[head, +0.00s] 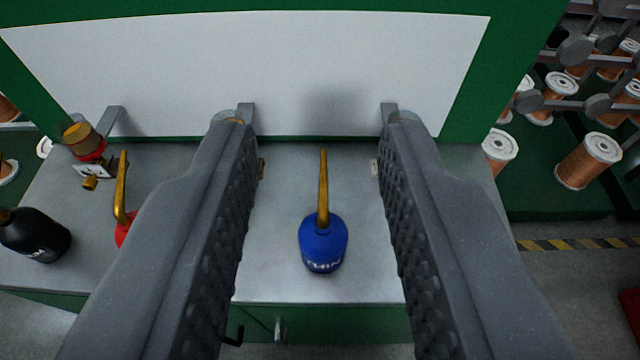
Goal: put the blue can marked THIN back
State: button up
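The blue can (323,246) marked THIN stands on a grey metal shelf top (290,285), with its long brass spout pointing away from me. My gripper (317,118) is open, and its two grey fingers reach forward on either side of the can in the picture. There is a gap between each finger and the can, and neither touches it. The shelf beneath the left finger is partly hidden.
A red can (122,232) with a brass spout is half hidden behind the left finger. A black can (35,236) and a brass-topped fitting (82,138) are further left. A white panel (300,70) stands behind. Copper wire spools (588,161) are at right.

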jog(key=s+r, duration=1)
jog(key=r, duration=0.5)
jog(key=shift+s+r+t, duration=0.2)
jog(key=shift+s+t, duration=0.15)
jog(key=shift+t, duration=0.05)
jog(key=shift+r, duration=0.15)
notch_tip(320, 180, up, 5)
jog(key=p, duration=0.5)
jog(key=shift+r+p, duration=0.2)
jog(key=shift+p, duration=0.2)
